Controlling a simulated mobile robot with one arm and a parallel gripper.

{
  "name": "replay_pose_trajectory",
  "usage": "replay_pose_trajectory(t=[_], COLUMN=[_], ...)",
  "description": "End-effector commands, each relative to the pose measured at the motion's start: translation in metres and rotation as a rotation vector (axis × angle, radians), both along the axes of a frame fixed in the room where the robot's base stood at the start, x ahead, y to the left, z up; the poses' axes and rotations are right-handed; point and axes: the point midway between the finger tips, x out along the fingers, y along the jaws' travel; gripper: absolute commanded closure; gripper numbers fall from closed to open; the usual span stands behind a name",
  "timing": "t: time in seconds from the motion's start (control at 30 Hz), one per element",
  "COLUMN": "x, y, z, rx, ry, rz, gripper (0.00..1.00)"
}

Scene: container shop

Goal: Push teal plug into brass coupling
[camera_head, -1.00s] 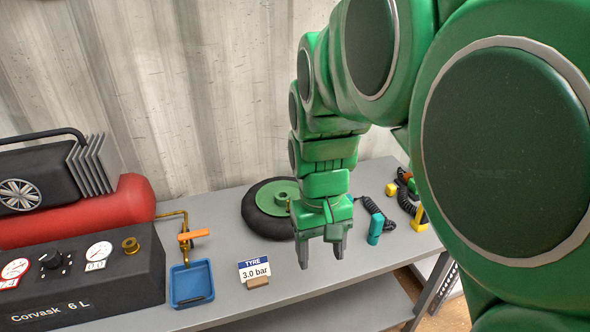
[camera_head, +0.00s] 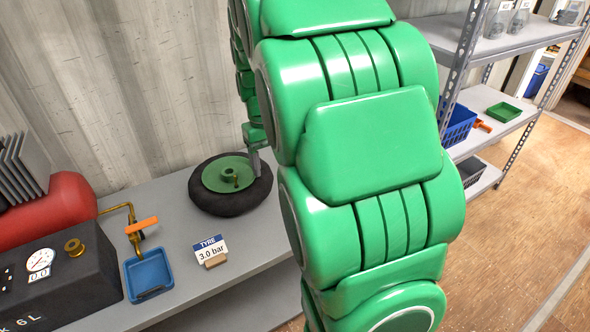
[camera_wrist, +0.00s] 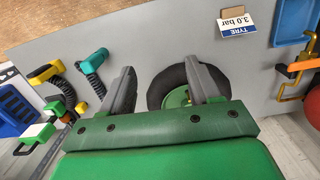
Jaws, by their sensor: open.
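The teal plug (camera_wrist: 92,64) lies on the bench in the wrist view, joined to a black coiled hose (camera_wrist: 92,85). My arm hides it in the head view. In the head view only part of my gripper (camera_head: 254,163) shows, at the tyre's right edge.
A black tyre with green hub (camera_head: 222,174) lies on the bench. A blue tray (camera_head: 148,274), orange-handled brass tap (camera_head: 141,225) and 3.0 bar sign (camera_head: 211,248) stand nearer the box. A yellow hose fitting (camera_wrist: 42,73) lies left of the teal plug. Shelving (camera_head: 508,40) stands at right.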

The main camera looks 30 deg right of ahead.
Motion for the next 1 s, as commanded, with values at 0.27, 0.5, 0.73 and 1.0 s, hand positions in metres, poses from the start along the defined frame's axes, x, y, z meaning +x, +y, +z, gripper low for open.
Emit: replay_pose_trajectory(t=[0.27,0.5,0.73,1.0], x=[0.044,0.079,0.11,0.143], y=[-0.033,-0.062,-0.09,-0.124], z=[-0.02,-0.039,-0.062,-0.093], rx=[-0.003,-0.006,-0.006,-0.003], ry=[-0.012,-0.023,-0.034,-0.046], rz=[0.001,0.006,0.012,0.02], gripper=[0.38,0.38,0.38,0.38])
